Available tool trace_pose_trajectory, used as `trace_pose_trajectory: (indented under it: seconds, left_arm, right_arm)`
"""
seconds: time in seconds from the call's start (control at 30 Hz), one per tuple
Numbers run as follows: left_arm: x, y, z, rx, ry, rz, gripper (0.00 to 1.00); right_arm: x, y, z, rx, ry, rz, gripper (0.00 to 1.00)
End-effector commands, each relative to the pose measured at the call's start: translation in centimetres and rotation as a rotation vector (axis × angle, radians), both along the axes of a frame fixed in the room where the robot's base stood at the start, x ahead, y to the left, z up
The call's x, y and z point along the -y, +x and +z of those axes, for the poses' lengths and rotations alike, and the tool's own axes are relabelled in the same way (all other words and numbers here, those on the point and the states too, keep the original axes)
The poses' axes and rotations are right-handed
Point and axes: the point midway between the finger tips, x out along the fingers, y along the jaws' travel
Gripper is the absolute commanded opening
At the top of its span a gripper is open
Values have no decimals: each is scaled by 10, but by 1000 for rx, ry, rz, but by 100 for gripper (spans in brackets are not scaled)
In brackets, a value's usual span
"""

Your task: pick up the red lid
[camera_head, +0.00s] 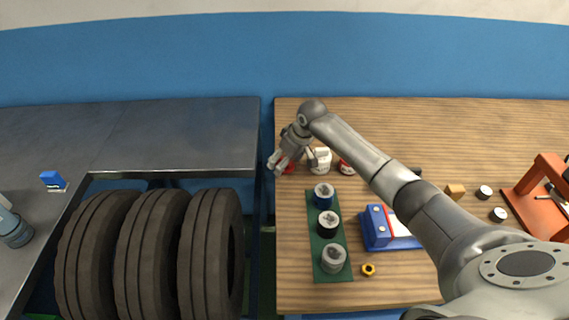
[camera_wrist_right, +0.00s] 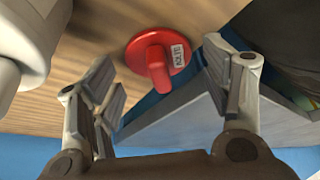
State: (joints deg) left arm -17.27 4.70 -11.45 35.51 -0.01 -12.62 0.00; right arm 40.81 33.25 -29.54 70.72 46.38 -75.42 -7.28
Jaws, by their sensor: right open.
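The red lid (camera_wrist_right: 156,58) lies on the wooden table top near its left edge, with a round disc, a raised grip bar and a white label. In the head view only a little red of the lid (camera_head: 289,168) shows beneath my right gripper (camera_head: 292,165). My right gripper is open and empty above the lid. In the right wrist view the lid shows ahead, between and beyond the two fingers of the gripper (camera_wrist_right: 165,85), and they do not appear to touch it. My left gripper is not in view.
A white container (camera_head: 320,160) and a red-and-white jar (camera_head: 346,167) stand close right of the gripper. A green strip (camera_head: 314,240) with three jars lies nearer, beside a blue case (camera_head: 378,226). Left of a gap is a grey metal bench (camera_head: 200,125) with big tires (camera_head: 150,255).

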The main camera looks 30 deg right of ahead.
Motion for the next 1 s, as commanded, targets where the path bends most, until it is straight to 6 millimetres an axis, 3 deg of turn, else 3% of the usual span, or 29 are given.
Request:
trace_pose_trajectory:
  seconds: [0.13,0.47,0.63,0.73,1.0]
  left_arm:
    - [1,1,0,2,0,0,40]
    - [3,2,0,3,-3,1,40]
    - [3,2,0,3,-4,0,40]
    - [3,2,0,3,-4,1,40]
    - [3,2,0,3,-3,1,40]
  right_arm:
    - [0,0,0,1,0,0,71]
    - [0,0,1,0,0,0,29]
    - [0,-1,0,-2,-1,0,17]
    - [0,-1,-1,-4,0,0,0]
    - [0,-2,-4,-8,-1,1,0]
